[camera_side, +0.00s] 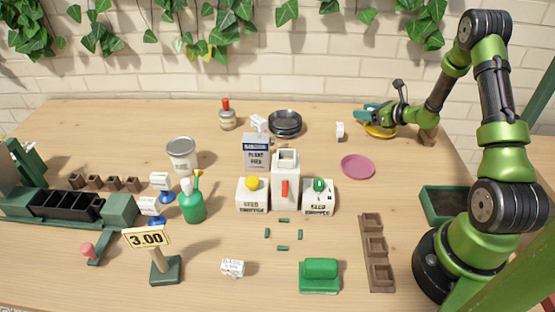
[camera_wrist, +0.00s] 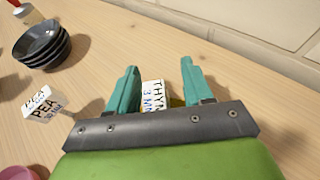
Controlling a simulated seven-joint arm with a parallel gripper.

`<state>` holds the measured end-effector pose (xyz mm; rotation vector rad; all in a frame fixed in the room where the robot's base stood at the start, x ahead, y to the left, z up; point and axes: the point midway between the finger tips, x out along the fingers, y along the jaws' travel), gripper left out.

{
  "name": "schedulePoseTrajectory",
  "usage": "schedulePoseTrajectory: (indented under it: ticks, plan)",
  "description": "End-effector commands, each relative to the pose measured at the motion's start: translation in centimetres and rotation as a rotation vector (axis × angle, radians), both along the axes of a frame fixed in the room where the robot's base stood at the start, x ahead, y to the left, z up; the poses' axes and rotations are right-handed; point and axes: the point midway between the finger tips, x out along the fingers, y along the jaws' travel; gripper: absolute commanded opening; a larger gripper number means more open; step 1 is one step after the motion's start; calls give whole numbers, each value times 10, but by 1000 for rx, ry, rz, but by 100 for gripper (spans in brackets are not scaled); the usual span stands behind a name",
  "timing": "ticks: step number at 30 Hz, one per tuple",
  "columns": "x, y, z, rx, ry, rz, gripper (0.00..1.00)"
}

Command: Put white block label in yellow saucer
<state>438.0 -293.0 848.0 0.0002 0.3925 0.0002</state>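The yellow saucer (camera_side: 381,131) is at the back right of the table, partly hidden under my gripper (camera_side: 366,113). In the wrist view my gripper (camera_wrist: 158,82) has its two teal fingers apart. A white block label (camera_wrist: 153,94) with the letters THYM shows between the fingers, with a gap beside the right finger. A sliver of the yellow saucer (camera_wrist: 178,102) shows beside the label. The label looks to be at the saucer, but its base is hidden. Another white block label (camera_side: 340,130), lettered PEA in the wrist view (camera_wrist: 43,104), stands left of the saucer.
Stacked black saucers (camera_side: 285,122) and a white label (camera_side: 258,122) are further left. A pink saucer (camera_side: 358,167) lies in front. White seed boxes (camera_side: 285,180) stand mid-table. A green planter (camera_side: 440,204) is near my base. The brick wall (camera_wrist: 240,35) is close behind.

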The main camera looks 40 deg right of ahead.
Motion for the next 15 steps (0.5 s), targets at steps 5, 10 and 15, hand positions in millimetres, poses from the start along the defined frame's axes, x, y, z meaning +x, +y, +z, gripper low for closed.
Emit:
schedulePoseTrajectory:
  ticks: [5,10,15]
  plan:
    - [0,0,3,0,-1,-1,50]
    - [-18,-1,12,-1,0,-3,50]
    - [-52,-1,27,-1,0,-4,50]
